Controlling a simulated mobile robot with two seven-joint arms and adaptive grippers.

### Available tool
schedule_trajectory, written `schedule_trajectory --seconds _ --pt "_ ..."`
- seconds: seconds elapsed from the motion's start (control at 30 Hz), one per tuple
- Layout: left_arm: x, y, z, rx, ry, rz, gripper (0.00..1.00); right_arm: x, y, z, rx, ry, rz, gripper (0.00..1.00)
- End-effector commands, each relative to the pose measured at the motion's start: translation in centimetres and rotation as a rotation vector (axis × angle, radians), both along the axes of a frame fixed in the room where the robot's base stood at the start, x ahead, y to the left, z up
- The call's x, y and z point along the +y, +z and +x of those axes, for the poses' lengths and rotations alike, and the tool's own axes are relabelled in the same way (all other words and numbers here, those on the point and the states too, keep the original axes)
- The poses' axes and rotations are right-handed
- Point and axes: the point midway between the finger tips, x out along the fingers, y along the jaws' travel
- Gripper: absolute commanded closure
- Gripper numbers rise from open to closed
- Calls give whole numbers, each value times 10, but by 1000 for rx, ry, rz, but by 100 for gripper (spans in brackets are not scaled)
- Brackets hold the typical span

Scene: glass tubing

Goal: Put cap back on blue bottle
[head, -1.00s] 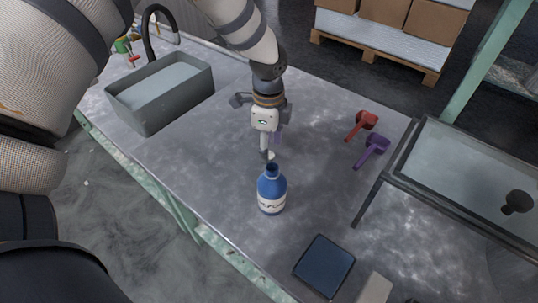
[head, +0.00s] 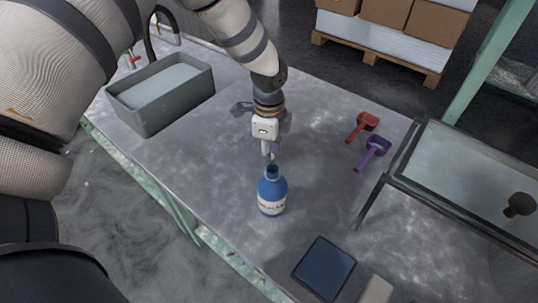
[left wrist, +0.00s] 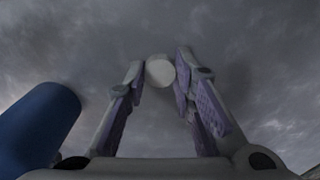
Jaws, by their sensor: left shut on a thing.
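The blue bottle (head: 271,191) stands upright on the grey table with a pale label and an uncovered dark neck. It also shows at the lower left of the left wrist view (left wrist: 38,128). My left gripper (head: 269,154) points down just behind the bottle's neck in the head view. In the left wrist view its purple-padded fingers (left wrist: 160,76) are shut on the white round cap (left wrist: 160,72). In the head view the cap is mostly hidden by the fingers. The gripper and cap are apart from the bottle. My right gripper is not in view.
A grey basin (head: 160,94) stands at the back left. A red scoop (head: 363,126) and a purple scoop (head: 373,151) lie right of the bottle. A dark blue square pad (head: 324,267) lies at the front, and a glass-topped frame (head: 470,180) stands at the right.

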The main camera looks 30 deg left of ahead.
Motion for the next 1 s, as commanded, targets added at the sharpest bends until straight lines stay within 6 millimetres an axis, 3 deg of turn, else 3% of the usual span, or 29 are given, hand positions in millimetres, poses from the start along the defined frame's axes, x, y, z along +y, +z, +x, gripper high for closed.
schedule_trajectory --seconds 0.17,0.4,0.53,0.97,1.0 --pt "0 15 1 -5 0 0 85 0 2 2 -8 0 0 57" --pt "0 71 2 -9 0 0 85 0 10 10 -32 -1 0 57" --pt "0 91 1 -5 1 1 85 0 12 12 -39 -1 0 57" --pt "0 100 0 1 0 0 85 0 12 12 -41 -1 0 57" --pt "0 100 0 1 0 0 85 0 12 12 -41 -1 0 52"
